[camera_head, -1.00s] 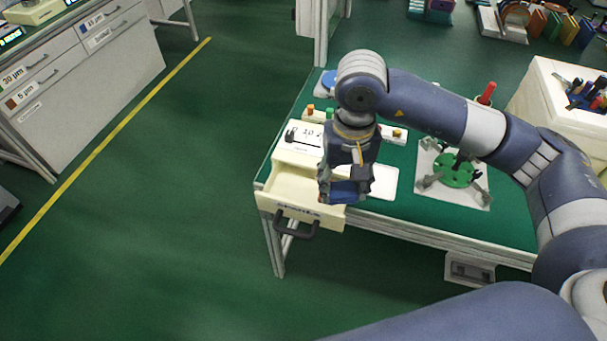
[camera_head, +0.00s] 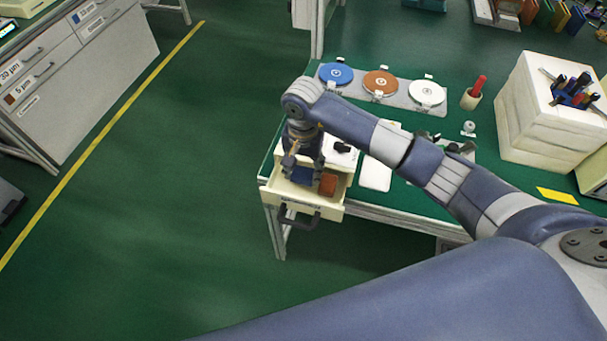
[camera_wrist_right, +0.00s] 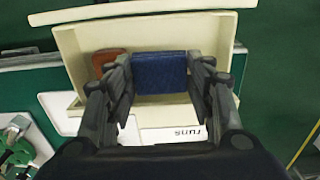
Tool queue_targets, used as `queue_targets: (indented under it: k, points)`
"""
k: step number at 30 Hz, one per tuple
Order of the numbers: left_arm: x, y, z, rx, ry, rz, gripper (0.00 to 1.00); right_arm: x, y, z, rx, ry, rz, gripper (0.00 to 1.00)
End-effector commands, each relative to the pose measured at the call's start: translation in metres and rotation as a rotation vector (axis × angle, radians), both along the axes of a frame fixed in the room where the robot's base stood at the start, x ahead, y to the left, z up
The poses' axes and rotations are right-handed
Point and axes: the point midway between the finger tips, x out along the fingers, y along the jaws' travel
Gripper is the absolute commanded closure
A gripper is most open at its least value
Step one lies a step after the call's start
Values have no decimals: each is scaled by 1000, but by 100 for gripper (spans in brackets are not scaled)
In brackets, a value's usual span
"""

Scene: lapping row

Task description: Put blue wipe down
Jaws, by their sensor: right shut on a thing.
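The blue wipe (camera_head: 302,176) is between the fingers of my right gripper (camera_head: 304,168), at the open cream drawer (camera_head: 300,202). In the right wrist view the wipe (camera_wrist_right: 158,73) is a blue textured block between the two fingers (camera_wrist_right: 160,68), within the drawer walls (camera_wrist_right: 150,36). My right gripper is shut on it. A brown-orange block (camera_head: 328,184) lies in the drawer beside the wipe; it also shows in the right wrist view (camera_wrist_right: 105,58). Whether the wipe touches the drawer floor I cannot tell. My left gripper is out of view.
On the green table, a grey rack (camera_head: 400,98) holds blue, brown and white discs. A white plate (camera_head: 376,172) lies right of the drawer unit. A red-handled tool in a cup (camera_head: 471,98) and a large white block (camera_head: 545,120) stand further right. Floor in front is clear.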

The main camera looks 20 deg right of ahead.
Motion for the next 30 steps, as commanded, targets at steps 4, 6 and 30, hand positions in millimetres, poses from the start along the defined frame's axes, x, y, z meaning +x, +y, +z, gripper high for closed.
queue_targets:
  k: [4, 6, 30]
  points:
    - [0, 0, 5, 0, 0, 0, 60, -2, 0, -16, 0, 5, -2, 65]
    - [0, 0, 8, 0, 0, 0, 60, -2, 0, -27, 0, 6, -2, 65]
    - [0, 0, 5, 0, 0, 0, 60, 0, 0, -39, -1, 1, 1, 42]
